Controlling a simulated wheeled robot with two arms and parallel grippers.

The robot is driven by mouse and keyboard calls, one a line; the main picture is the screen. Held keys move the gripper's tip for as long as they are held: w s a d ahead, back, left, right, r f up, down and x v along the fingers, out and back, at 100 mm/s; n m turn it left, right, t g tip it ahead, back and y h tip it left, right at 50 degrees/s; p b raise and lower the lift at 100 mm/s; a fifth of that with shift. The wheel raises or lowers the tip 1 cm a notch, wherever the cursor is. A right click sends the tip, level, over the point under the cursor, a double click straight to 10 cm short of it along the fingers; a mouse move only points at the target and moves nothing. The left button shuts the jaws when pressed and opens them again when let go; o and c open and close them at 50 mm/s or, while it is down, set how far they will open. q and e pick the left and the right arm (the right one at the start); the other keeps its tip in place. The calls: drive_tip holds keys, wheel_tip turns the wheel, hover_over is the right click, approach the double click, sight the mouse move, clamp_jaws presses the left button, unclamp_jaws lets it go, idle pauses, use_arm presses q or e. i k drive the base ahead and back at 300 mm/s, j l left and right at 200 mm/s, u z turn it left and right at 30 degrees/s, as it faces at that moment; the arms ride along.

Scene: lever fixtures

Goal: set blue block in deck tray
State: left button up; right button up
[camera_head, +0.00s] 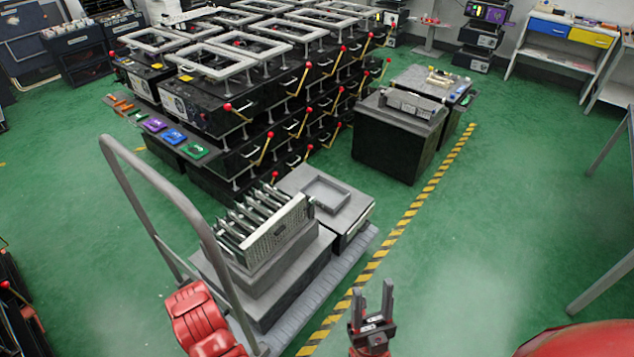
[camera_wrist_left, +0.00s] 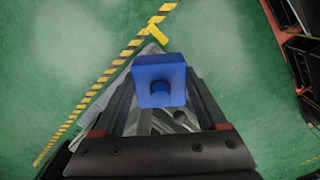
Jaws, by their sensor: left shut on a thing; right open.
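The blue block (camera_wrist_left: 160,70) shows in the left wrist view between the fingers of my left gripper (camera_wrist_left: 160,92), which is shut on it. It has a square face with a round peg or knob on it. The block and my left gripper do not show in the head view. The deck tray, which I take to be the shallow grey square tray (camera_head: 345,192), is on top of a grey and black box on the cart. Its inside looks empty. My right gripper (camera_head: 373,299) is open and empty, at the bottom of the head view, below the tray.
A slotted metal rack (camera_head: 275,231) stands on the cart beside the tray. The cart's tall grey handle (camera_head: 190,207) rises at the left. Black machines with red-knobbed levers (camera_head: 300,90) fill the back. A black-and-yellow floor stripe (camera_head: 415,195) runs right of the cart, with open green floor beyond.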

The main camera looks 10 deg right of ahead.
sight(325, 195)
drive_tip(key=i+l+z, duration=0.15)
drive_tip(key=l+z, duration=0.15)
drive_tip(key=z, duration=0.15)
drive_tip(key=i+l+z, duration=0.2)
drive_tip(key=z, duration=0.25)
drive_tip(key=i+l+z, duration=0.15)
drive_tip(key=z, duration=0.3)
drive_tip(key=i+z, duration=0.35)
drive_tip(key=z, duration=0.15)
drive_tip(key=i+l+u, duration=0.15)
drive_tip(key=i, duration=0.5)
drive_tip(key=i+l+u, duration=0.1)
drive_tip(key=i, duration=0.5)
drive_tip(key=i+j+u, duration=0.1)
drive_tip(key=i+u, duration=0.2)
drive_tip(key=u, duration=0.2)
drive_tip(key=i+u, duration=0.25)
drive_tip(key=u, duration=0.25)
drive_tip(key=i+u, duration=0.3)
drive_tip(key=u, duration=0.2)
drive_tip(key=i+l+u, duration=0.25)
drive_tip(key=u, duration=0.25)
drive_tip(key=i+l+u, duration=0.15)
drive_tip(key=i+u, duration=0.2)
